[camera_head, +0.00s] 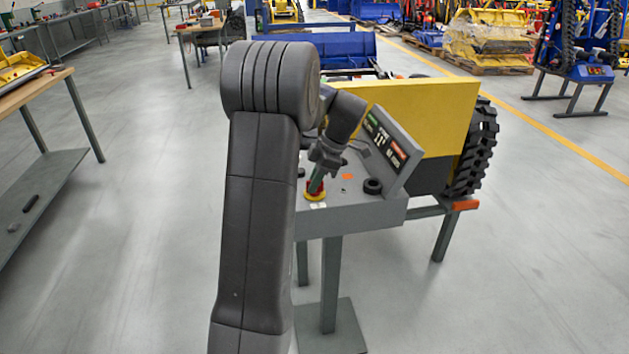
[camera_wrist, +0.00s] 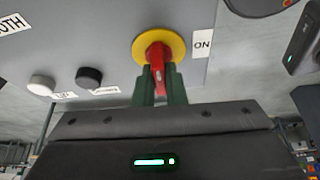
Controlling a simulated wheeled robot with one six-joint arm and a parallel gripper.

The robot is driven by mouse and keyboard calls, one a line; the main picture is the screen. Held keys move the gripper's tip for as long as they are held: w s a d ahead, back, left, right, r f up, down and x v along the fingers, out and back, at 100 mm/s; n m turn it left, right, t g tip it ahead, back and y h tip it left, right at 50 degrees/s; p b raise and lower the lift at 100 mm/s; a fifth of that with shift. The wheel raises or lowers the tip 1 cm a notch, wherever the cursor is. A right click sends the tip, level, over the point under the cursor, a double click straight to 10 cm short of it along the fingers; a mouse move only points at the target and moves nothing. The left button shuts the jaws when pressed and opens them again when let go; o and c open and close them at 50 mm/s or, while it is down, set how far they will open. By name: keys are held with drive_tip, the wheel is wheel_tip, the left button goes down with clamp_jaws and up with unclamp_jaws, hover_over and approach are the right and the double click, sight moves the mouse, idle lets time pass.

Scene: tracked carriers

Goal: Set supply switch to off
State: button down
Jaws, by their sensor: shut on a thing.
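The supply switch is a red handle on a round yellow plate; the plate (camera_wrist: 176,45) shows in the wrist view at the upper middle, and also in the head view (camera_head: 314,197). The red handle (camera_wrist: 157,62) points down in the wrist view, toward my gripper. A white label reading "ON" (camera_wrist: 203,43) sits right of the plate. My gripper (camera_wrist: 160,85) is shut on the red handle, its green fingers on both sides of it. In the head view my gripper (camera_head: 316,185) reaches down to the switch on the grey console. No "OFF" label is readable.
The grey console (camera_head: 350,220) stands on a post, with a sloped display panel (camera_head: 388,145) behind. A white knob (camera_wrist: 41,85) and a black knob (camera_wrist: 88,78) sit left of the switch. A yellow tracked machine (camera_head: 420,110) stands behind.

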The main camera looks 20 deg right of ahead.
drive_tip(key=shift+n, duration=0.5)
drive_tip(key=c, duration=1.5)
unclamp_jaws()
drive_tip(key=v, duration=1.4)
drive_tip(key=shift+w+p, duration=0.25)
drive_tip(key=shift+p, duration=0.15)
drive_tip(key=shift+f, duration=0.1)
drive_tip(key=x, duration=1.3)
drive_tip(key=shift+s+a+f+b, duration=0.15)
drive_tip(key=shift+s+f+b, duration=0.05)
drive_tip(key=shift+f+b, duration=0.2)
drive_tip(key=shift+r, duration=0.1)
